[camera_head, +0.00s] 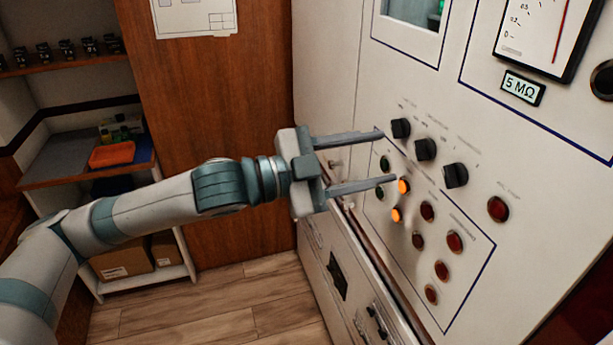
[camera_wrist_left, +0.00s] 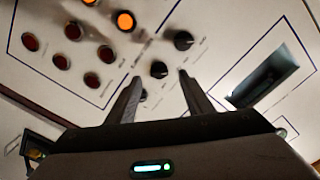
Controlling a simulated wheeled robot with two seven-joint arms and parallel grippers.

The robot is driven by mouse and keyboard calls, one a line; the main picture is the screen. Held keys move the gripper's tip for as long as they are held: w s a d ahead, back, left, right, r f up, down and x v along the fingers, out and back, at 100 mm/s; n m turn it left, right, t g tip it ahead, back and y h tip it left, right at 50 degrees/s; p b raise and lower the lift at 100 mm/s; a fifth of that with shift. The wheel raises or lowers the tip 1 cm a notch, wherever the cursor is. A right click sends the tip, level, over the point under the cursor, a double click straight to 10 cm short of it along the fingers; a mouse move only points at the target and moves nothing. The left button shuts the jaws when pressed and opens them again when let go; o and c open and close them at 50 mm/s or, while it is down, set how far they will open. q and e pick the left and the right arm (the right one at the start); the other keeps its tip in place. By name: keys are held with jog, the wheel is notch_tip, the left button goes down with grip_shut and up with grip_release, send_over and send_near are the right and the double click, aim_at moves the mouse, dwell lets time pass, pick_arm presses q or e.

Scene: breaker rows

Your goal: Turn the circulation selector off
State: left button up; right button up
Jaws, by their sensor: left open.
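Three black rotary selectors sit in a slanting row on the pale panel in the head view: an upper left one (camera_head: 400,128), a middle one (camera_head: 425,149) and a lower right one (camera_head: 455,175). Their labels are too small to tell surely which is circulation. My left gripper (camera_head: 388,155) is open and empty, its two fingers pointing at the panel just left of the row. In the left wrist view the open fingers (camera_wrist_left: 159,77) point toward the selectors; one knob (camera_wrist_left: 158,69) shows between the tips, another (camera_wrist_left: 183,40) lies beyond. Contact cannot be told.
Lit orange lamps (camera_head: 404,186) and several red lamps (camera_head: 428,211) lie below the selectors. A meter (camera_head: 540,30) and a 5 MΩ plate (camera_head: 522,88) are above right. A shelf with an orange tray (camera_head: 112,154) stands at left, beside a wooden panel (camera_head: 215,120).

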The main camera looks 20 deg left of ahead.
pick_arm(q)
jog(key=p+v, duration=0.2)
jog(key=v, duration=0.8)
jog(key=shift+s+a, duration=0.15)
jog(key=shift+a, duration=0.25)
